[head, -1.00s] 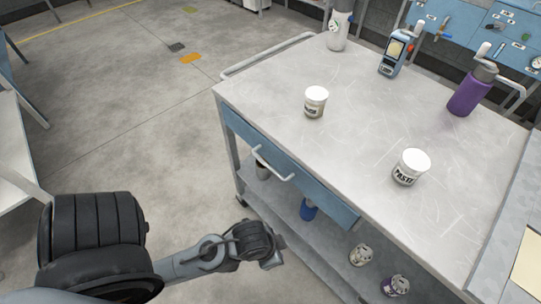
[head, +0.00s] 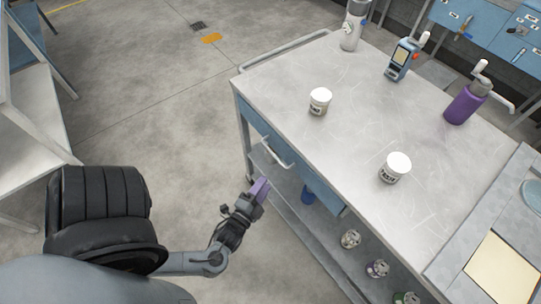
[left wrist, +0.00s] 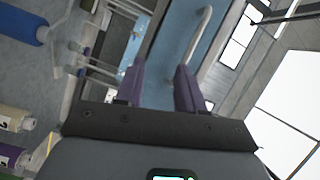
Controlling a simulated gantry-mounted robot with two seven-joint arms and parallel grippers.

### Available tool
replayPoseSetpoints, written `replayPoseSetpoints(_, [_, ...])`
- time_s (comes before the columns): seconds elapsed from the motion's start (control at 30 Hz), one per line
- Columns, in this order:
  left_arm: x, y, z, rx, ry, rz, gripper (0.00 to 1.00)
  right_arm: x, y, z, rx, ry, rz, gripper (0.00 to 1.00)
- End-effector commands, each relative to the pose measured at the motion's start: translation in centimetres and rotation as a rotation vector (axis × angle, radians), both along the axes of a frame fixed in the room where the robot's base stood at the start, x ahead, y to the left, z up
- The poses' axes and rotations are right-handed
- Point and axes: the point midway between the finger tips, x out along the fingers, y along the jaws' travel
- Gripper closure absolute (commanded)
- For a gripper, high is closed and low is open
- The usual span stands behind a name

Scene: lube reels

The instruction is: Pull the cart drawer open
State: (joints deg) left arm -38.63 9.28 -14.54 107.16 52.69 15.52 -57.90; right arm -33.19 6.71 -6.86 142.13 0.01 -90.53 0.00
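The cart (head: 375,125) has a grey worktop with a blue drawer (head: 312,188) under its near edge. The drawer looks shut. Its pale bar handle (head: 275,160) sticks out from the front; in the left wrist view the handle (left wrist: 206,30) runs up the blue drawer front (left wrist: 172,45). My left gripper (head: 261,187) is just below and in front of the handle, apart from it. In the left wrist view the two purple fingers (left wrist: 160,85) are spread with nothing between them, and the handle lies beyond the right finger. My right gripper is not in view.
Several cans (head: 350,238) stand on the lower shelf. The floor (head: 170,110) left of the cart is clear.

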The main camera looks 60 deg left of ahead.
Motion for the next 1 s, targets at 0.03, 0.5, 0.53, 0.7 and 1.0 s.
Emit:
replayPoseSetpoints(0.03, [-0.6,0.2,0.9,0.070,-0.007,0.004,0.62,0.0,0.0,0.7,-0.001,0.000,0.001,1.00])
replayPoseSetpoints(0.5, [0.2,1.9,3.2,0.269,-0.039,0.017,0.62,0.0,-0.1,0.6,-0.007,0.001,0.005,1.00])
replayPoseSetpoints(0.53, [0.6,2.2,3.2,0.268,-0.038,0.018,0.62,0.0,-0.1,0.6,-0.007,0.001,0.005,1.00])
replayPoseSetpoints(0.7, [3.0,3.7,3.7,0.266,-0.039,0.016,0.62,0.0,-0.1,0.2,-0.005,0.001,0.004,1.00])
replayPoseSetpoints(1.0, [6.0,5.6,4.3,0.264,-0.038,0.015,0.62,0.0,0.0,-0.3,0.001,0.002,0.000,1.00])
